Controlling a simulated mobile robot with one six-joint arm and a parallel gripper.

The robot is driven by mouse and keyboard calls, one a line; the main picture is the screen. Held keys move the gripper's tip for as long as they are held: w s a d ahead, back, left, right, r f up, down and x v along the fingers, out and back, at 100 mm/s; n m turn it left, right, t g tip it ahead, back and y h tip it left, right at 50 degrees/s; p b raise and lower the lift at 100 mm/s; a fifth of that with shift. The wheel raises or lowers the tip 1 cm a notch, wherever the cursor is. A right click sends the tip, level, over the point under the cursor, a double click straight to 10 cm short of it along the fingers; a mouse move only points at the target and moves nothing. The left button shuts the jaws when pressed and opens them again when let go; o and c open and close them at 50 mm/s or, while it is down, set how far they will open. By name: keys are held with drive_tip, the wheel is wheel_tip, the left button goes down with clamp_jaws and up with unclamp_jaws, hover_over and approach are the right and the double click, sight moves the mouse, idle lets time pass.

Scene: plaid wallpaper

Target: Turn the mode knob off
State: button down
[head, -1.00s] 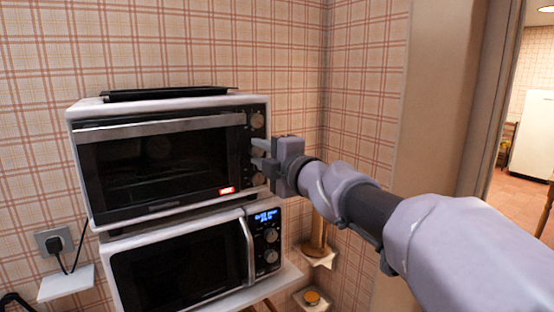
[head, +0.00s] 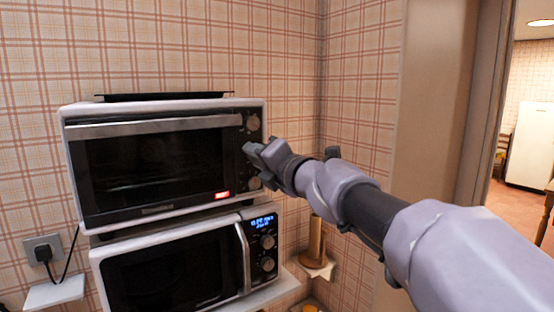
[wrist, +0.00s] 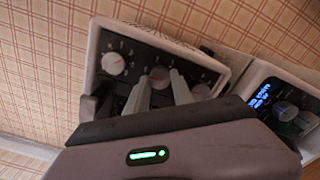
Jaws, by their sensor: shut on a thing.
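The white-framed toaster oven (head: 165,160) has a dark control panel with a column of knobs on its right side. The top knob (head: 253,122) and the lower knob (head: 254,183) show in the head view. My gripper (head: 252,149) is at the middle of the panel and hides the middle knob there. In the wrist view, my gripper's two fingers (wrist: 160,82) stand on either side of the middle knob (wrist: 159,77), shut on it. Labels are too small to tell which knob is for mode.
A microwave (head: 180,262) with a lit blue display stands under the oven on a white shelf. A dark tray (head: 165,97) lies on top of the oven. A wooden holder (head: 316,245) is to the right. A plug and socket (head: 43,250) are at left.

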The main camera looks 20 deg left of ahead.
idle(0.4)
drive_tip(key=c, duration=1.1)
unclamp_jaws()
